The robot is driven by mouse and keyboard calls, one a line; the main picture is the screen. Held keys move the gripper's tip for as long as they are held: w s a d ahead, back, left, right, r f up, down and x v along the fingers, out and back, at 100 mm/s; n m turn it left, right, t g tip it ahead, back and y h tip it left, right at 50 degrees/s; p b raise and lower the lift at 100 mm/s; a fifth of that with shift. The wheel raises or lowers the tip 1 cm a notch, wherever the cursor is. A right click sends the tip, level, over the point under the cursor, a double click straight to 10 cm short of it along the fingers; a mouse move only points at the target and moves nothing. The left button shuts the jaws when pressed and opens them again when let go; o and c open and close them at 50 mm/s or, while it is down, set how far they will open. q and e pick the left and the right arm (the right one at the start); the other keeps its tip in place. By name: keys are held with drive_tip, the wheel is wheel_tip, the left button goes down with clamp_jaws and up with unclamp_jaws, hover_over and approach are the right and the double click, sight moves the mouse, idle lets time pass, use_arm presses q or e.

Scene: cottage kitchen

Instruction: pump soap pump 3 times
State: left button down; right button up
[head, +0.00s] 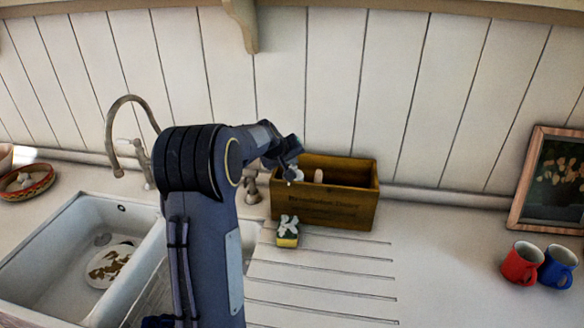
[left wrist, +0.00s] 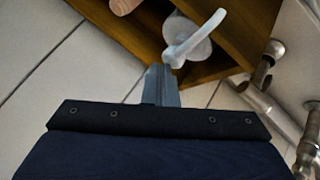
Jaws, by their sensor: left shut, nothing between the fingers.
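The soap pump (left wrist: 188,42) has a white head with a curved spout and stands in a wooden box (head: 338,211). In the head view only a bit of white pump (head: 298,175) shows at the box's left end, partly behind my gripper. My left gripper (head: 291,163) is shut and empty, reaching over the box's left end. In the left wrist view its closed fingertips (left wrist: 161,72) are close beside the pump head, near the spout's base; I cannot tell whether they touch. The bottle body is hidden. My right gripper is not in view.
A wooden handle end (left wrist: 124,6) stands in the box beside the pump. The sink (head: 50,235), with a plate inside, and the tap (head: 118,125) are left. Red (head: 521,264) and blue (head: 558,266) mugs stand right; the drainboard between is clear.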

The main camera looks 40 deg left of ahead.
use_arm(q)
drive_tip(key=shift+r, duration=0.4)
wheel_tip(320, 180, up, 4)
drive_tip(key=p, duration=0.3)
drive_tip(key=shift+r, duration=0.95)
idle(1.8)
